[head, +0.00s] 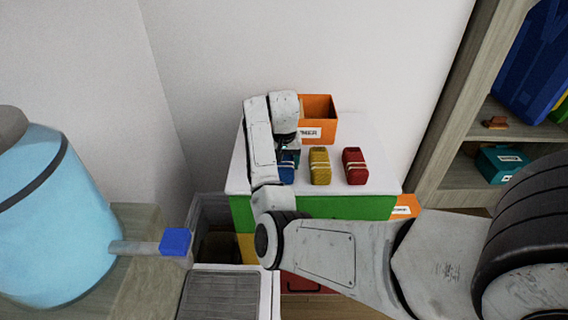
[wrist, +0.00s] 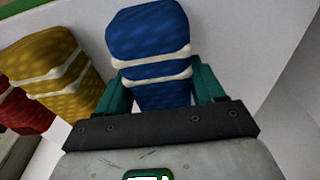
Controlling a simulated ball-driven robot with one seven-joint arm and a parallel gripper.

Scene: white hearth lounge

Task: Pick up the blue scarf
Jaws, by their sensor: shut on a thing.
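The blue scarf (wrist: 150,45) is a rolled bundle tied with two white bands. In the wrist view it sits between the two teal fingers of my gripper (wrist: 160,85), which is shut on it. In the head view the blue scarf (head: 287,168) is partly hidden behind my arm, and my gripper (head: 288,150) is over it, at the left of the white cabinet top. I cannot tell whether the scarf touches the top.
A yellow rolled bundle (head: 320,166) and a red one (head: 355,167) stand to the right on the white top (head: 382,155). An orange labelled box (head: 320,108) is behind them. A wooden shelf (head: 463,175) stands at right, a light blue container (head: 60,215) at left.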

